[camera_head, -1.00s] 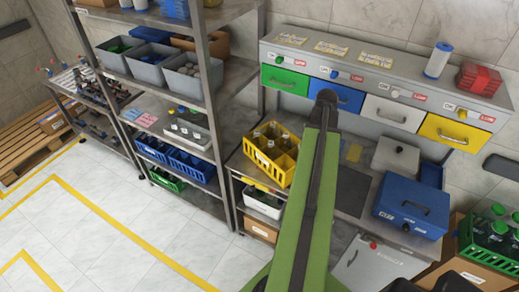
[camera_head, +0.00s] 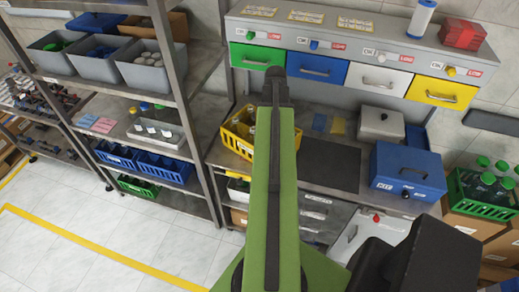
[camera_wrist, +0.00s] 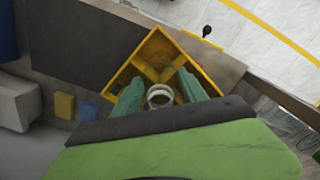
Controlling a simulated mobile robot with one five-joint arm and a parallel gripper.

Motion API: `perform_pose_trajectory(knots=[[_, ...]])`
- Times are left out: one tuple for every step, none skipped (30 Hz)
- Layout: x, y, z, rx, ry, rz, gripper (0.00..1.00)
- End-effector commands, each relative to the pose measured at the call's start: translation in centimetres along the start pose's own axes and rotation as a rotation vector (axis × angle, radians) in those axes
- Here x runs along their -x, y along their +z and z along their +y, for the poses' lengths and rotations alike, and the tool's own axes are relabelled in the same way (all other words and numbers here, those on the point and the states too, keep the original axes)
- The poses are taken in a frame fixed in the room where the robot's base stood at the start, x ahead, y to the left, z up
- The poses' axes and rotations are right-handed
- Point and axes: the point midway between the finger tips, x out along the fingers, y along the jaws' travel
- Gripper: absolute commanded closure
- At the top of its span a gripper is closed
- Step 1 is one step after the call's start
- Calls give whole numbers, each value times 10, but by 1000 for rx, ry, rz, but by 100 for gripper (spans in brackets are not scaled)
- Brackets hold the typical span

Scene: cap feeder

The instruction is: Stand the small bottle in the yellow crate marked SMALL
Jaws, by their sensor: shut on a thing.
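The yellow crate (camera_head: 240,147) stands on the workbench, left of the middle in the head view, with bottle tops showing in it. My arm covers its right part. In the wrist view the crate (camera_wrist: 152,43) shows from above with dividers and empty-looking compartments. My gripper (camera_wrist: 160,92) shows there as two teal fingers, shut on the small bottle (camera_wrist: 160,97), whose pale round top shows between them. The bottle is over the crate in this view; its lower part and its height above the crate floor are hidden. The crate's marking is not readable.
A dark mat (camera_head: 328,165) lies right of the crate, with a blue box (camera_head: 407,172) beyond it. A shelf post (camera_head: 185,110) stands close on the left. A feeder with coloured drawers (camera_head: 316,67) is above the bench. A green crate of bottles (camera_head: 484,190) is far right.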

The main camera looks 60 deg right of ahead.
Motion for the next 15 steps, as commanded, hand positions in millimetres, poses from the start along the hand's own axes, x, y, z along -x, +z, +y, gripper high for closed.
perform_pose_trajectory(knots=[[-1, 0, 0, -1, 0, 0, 100], [-1, 0, 1, -1, 0, 0, 100], [-1, 0, 1, -2, 0, 0, 100], [-2, 0, 2, -3, 0, 0, 100], [-5, 1, 2, -3, 0, 0, 100], [-10, 1, 3, -4, 0, 0, 100], [-16, 1, 3, -5, 0, 0, 100], [-21, 1, 4, -6, 0, 0, 100], [-30, 1, 4, -6, 0, 0, 100], [-37, 1, 4, -7, 0, 0, 100], [-44, 1, 5, -7, 0, 0, 100], [-53, 1, 5, -8, 0, 0, 100], [-59, 1, 5, -8, 0, 0, 100], [-63, 1, 5, -8, 0, 0, 100], [-67, 1, 5, -8, 0, 0, 100]])
